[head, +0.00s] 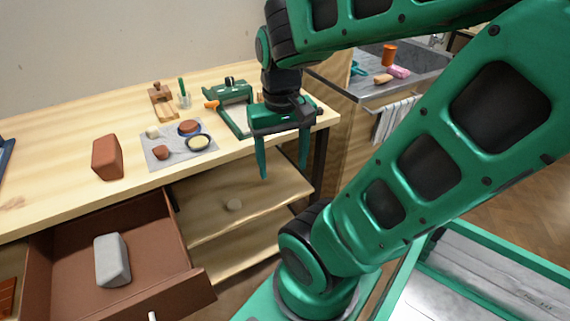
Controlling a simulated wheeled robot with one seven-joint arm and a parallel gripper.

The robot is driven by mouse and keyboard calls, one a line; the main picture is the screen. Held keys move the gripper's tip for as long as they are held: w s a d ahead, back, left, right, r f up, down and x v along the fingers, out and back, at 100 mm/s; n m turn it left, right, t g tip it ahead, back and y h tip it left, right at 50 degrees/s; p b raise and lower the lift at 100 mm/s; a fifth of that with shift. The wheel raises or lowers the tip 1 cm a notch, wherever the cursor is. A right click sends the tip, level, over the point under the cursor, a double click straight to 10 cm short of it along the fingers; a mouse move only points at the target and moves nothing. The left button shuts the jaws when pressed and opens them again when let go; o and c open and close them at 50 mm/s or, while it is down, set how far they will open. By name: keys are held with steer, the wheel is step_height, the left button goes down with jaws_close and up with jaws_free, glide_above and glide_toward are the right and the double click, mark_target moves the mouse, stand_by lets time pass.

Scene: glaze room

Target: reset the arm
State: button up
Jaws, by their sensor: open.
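My gripper (282,168) is at the right part of the wooden workbench, pointing down near its front edge. Its two green fingers are apart with nothing between them. My green arm is bent: the upper links run across the top right of the view, and the lower link slants down to the base. The wrist hides part of a green frame-like tool (233,107) on the bench behind it.
The workbench (60,135) holds a brown block (107,157) and a grey mat (152,163) with small dishes. Below, an open brown drawer (65,270) juts out, holding a grey block (112,259). A sink counter (405,88) stands at the back right.

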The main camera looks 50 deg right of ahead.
steer(key=shift+s, duration=1.1)
steer(key=shift+w+f, duration=0.25)
steer(key=shift+w, duration=0.35)
